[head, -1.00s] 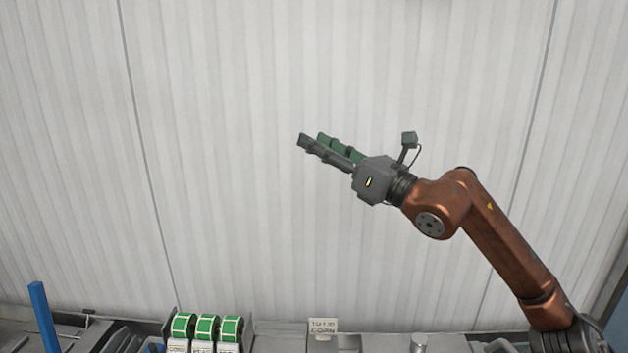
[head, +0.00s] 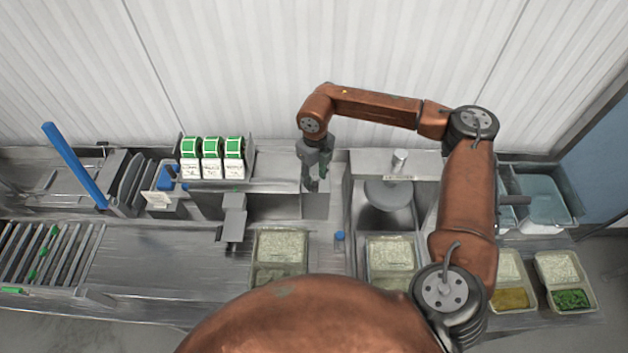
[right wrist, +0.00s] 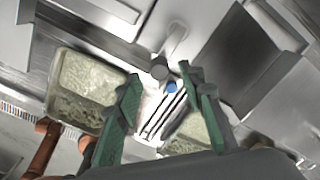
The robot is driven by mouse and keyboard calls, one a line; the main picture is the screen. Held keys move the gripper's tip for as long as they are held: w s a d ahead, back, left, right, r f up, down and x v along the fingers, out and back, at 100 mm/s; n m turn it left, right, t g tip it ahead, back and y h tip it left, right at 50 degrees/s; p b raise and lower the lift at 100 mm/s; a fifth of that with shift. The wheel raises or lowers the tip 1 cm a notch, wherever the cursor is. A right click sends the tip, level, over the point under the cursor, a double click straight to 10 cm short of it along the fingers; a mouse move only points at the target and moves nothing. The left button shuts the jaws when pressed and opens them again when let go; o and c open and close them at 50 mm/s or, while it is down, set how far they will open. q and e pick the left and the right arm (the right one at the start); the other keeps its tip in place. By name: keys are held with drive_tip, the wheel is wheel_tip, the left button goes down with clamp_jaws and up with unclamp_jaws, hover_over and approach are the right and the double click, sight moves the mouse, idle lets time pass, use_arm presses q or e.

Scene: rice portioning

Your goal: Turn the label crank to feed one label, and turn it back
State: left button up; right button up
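Three green-and-white label rolls (head: 212,148) stand in a holder at the back of the counter in the head view. My right gripper (head: 316,182) points down to the right of them, over the counter's back part. In the right wrist view its green fingers (right wrist: 160,73) are spread apart with nothing held. Between and beyond the fingertips show a grey rod with a round grey end (right wrist: 159,69), possibly the label crank, and a small blue knob (right wrist: 171,87). I cannot tell whether a finger touches either. The blue knob also shows in the head view (head: 339,236). My left gripper is out of view.
A rice-filled tray (head: 253,262) sits on the counter, with another tray (head: 370,262) to its right. Further right are trays with yellow and green food (head: 552,290). A roller rack (head: 45,252) lies at left. A blue bar (head: 75,165) rises at back left.

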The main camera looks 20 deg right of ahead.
sight(315, 184)
drive_tip(key=shift+f+p, duration=0.45)
drive_tip(key=shift+f, duration=1.5)
drive_tip(key=shift+c, duration=0.4)
clamp_jaws()
